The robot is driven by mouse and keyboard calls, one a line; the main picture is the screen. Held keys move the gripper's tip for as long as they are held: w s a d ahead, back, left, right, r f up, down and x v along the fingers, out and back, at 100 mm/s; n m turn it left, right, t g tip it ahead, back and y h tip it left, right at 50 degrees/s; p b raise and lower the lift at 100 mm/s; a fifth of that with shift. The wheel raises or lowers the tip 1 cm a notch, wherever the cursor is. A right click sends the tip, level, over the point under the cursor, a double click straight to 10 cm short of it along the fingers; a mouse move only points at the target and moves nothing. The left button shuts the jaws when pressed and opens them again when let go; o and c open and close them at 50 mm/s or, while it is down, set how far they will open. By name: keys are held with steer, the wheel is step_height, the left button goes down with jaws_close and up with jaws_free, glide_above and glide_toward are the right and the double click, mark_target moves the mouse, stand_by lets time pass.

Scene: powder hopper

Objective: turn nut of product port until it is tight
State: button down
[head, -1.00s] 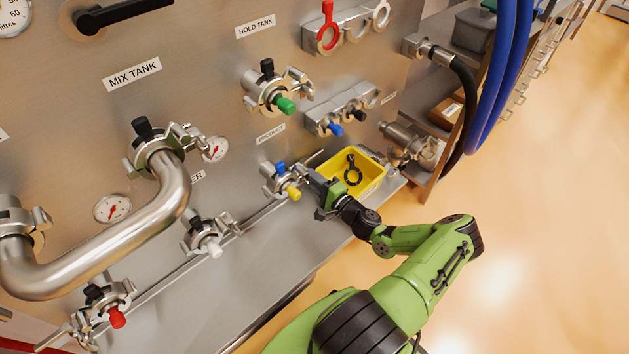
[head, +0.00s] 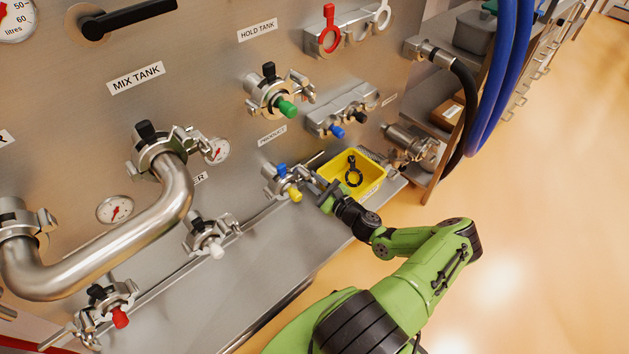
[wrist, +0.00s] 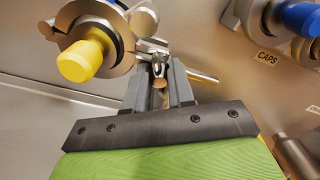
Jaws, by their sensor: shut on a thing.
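The product port (head: 270,182) is a steel clamped fitting on the panel with a blue knob on top and a yellow cap (head: 294,194) in front. In the wrist view the port's clamp ring (wrist: 112,22) and the yellow cap (wrist: 80,60) are at upper left. The clamp's small metal nut (wrist: 159,66) shows between my fingers. My gripper (head: 313,184) is right of the port in the head view. In the wrist view my gripper (wrist: 160,75) is shut on the nut, fingers on both sides of it. How tight the nut is cannot be seen.
A yellow bin (head: 369,178) with a black ring-shaped tool (head: 354,172) stands on the ledge just behind my gripper. A cap rack (head: 342,112) with blue and black caps is above. The hold tank port (head: 268,92) is higher up. Open floor lies right.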

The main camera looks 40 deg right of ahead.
steer(key=m, duration=0.4)
steer(key=shift+w+r, duration=0.1)
steer(key=shift+m, duration=1)
steer(key=c, duration=1.2)
jaws_free()
steer(key=shift+a, duration=0.1)
steer(key=s+p, duration=0.1)
steer(key=s, duration=0.8)
steer(key=shift+d, duration=0.2)
